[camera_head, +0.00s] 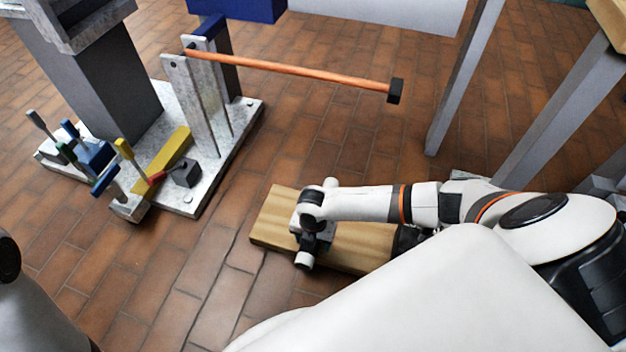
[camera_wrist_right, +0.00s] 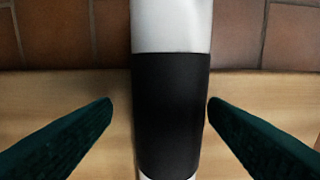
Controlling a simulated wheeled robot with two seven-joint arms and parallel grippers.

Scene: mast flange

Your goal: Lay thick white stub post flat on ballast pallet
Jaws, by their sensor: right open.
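The thick white stub post (camera_wrist_right: 172,25) has a broad black band and runs up the middle of the right wrist view. It lies across the wooden ballast pallet (camera_wrist_right: 40,95), its upper part reaching past the pallet's edge over the tiles. In the head view, the pallet (camera_head: 268,222) lies on the floor, and a white end, seemingly the post's (camera_head: 304,261), shows below my right gripper (camera_head: 313,240). In the wrist view, my right gripper's dark fingers (camera_wrist_right: 159,104) are open, one either side of the post, with small gaps. My left gripper is out of view.
A grey base plate (camera_head: 215,170) with levers and a yellow bar (camera_head: 162,158) stands at left. An orange rod (camera_head: 300,70) with a black end reaches right from its upright. Grey legs (camera_head: 465,75) stand at upper right. Tiled floor lies clear left of the pallet.

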